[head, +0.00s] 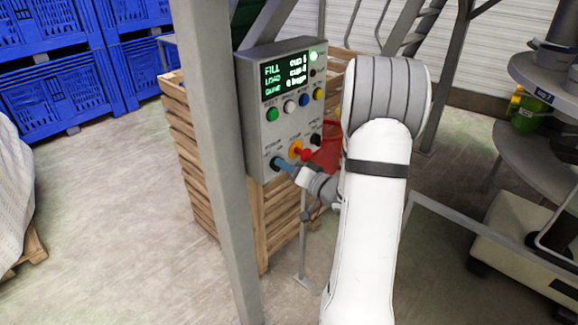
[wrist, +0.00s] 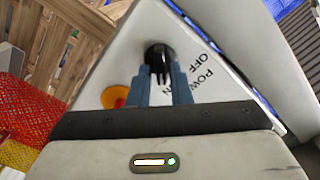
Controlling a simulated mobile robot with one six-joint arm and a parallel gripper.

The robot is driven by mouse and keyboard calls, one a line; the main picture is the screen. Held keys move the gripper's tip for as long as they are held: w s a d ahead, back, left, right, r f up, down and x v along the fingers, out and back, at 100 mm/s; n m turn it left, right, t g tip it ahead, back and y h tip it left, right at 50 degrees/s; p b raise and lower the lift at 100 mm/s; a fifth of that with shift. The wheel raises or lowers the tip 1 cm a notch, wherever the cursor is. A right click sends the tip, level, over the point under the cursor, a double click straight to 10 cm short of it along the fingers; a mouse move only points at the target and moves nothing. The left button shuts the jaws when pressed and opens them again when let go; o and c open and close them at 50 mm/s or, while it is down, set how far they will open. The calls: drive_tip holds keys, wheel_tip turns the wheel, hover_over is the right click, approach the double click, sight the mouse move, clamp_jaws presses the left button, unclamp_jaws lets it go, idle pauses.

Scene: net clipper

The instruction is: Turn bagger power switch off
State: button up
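The bagger control box (head: 257,120) is a grey panel on a post, with a lit green screen and several buttons. My gripper (head: 278,163) is at the panel's lower left corner. In the wrist view its blue fingers (wrist: 162,88) stand a little apart, one on each side of the knob. I cannot tell whether they press on it. In the head view the fingers largely hide the switch.
A red emergency button on a yellow base (head: 297,149) sits close to the right of my gripper. A black knob (head: 316,139) is further right. A grey post (head: 218,150) stands just left of the box. A wooden crate (head: 272,222) is behind, with open floor at left.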

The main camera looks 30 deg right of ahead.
clamp_jaws()
drive_tip(key=shift+s+a+f+n+b, duration=0.1)
drive_tip(key=shift+a+n+b, duration=0.05)
drive_tip(key=shift+n+b, duration=3.05)
drive_tip(key=shift+s+a+f+n+b, duration=0.1)
drive_tip(key=shift+n+b, duration=2.65)
drive_tip(key=shift+b, duration=1)
drive_tip(key=shift+a+n+b, duration=0.15)
drive_tip(key=shift+n+b, duration=2.8)
drive_tip(key=shift+b, duration=0.5)
